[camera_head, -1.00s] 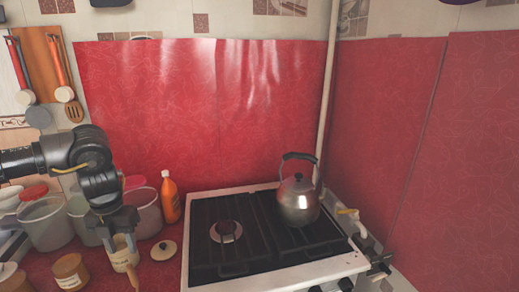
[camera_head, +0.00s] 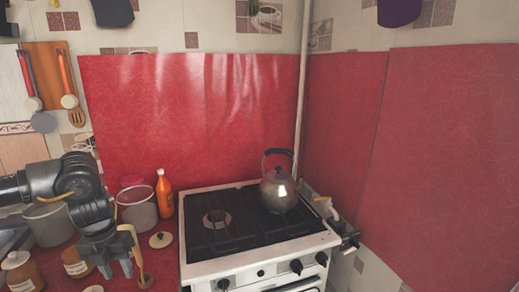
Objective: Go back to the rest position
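My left gripper (camera_head: 117,271) comes in from the left over the red counter, at the lower left of the head view. Its fingers point down and are apart, with a gap between them. A wooden spoon-like tool (camera_head: 143,266) shows along the gripper's right side. I cannot tell whether it touches the gripper.
A stove (camera_head: 235,262) with a metal kettle (camera_head: 278,192) stands right of the gripper. An orange bottle (camera_head: 164,196), a grey bucket (camera_head: 138,214), a round lid (camera_head: 161,239) and labelled jars (camera_head: 76,265) crowd the counter around my arm.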

